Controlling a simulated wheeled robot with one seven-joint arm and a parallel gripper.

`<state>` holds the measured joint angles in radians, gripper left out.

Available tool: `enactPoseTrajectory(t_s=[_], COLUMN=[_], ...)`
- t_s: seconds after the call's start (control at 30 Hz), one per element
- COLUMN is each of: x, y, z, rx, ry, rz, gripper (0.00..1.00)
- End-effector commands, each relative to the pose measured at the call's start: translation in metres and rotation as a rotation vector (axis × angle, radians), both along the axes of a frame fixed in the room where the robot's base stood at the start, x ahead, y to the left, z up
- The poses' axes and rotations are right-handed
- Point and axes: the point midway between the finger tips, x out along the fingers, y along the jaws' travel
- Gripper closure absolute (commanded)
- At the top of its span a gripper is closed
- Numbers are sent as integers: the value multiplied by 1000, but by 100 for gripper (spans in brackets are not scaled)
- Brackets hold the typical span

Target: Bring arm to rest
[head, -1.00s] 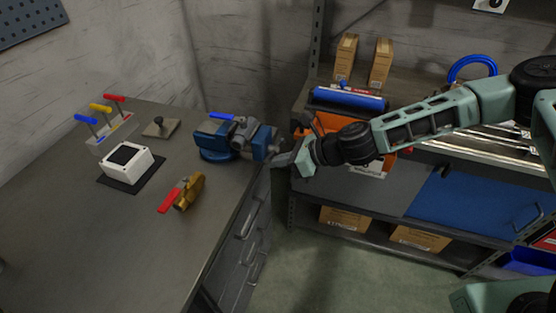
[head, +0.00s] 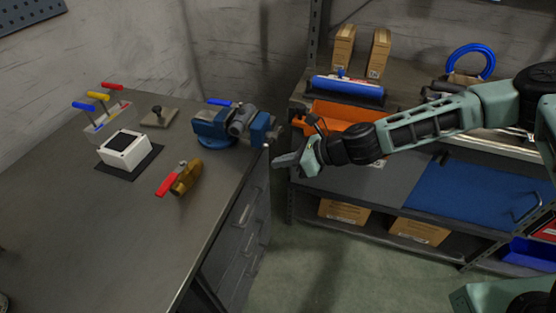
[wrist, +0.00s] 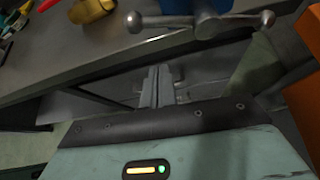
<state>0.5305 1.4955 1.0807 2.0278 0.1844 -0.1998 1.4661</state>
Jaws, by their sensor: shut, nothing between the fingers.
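My gripper (head: 287,160) is at the end of my pale green arm, which reaches in from the right in the head view. It hangs in the air over the gap between the bench and the shelf, just right of and a little below the blue vise. In the wrist view my gripper's fingers (wrist: 157,84) are together and empty, pointing toward the bench's edge. The vise's handle bar (wrist: 203,22) shows close ahead in that view.
The bench (head: 110,235) on the left holds the blue vise (head: 212,127), a brass valve with a red handle (head: 183,178), a white box (head: 125,150) and several coloured-handled tools (head: 98,97). The shelf (head: 395,185) behind my arm carries an orange bin (head: 345,112). Floor below is clear.

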Motion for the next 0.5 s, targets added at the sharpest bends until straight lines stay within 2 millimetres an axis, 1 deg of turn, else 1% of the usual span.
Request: enactPoseTrajectory(t_s=[0.03,0.2,0.33,0.5], x=[2,-3,-6,-8], y=[-14,-46,-63,-73], z=[9,26,36,42], rx=[-3,-2,-3,-2], ry=[-9,-6,-5,-4], rz=[-8,-7,-6,-5], gripper=[100,100,100,100])
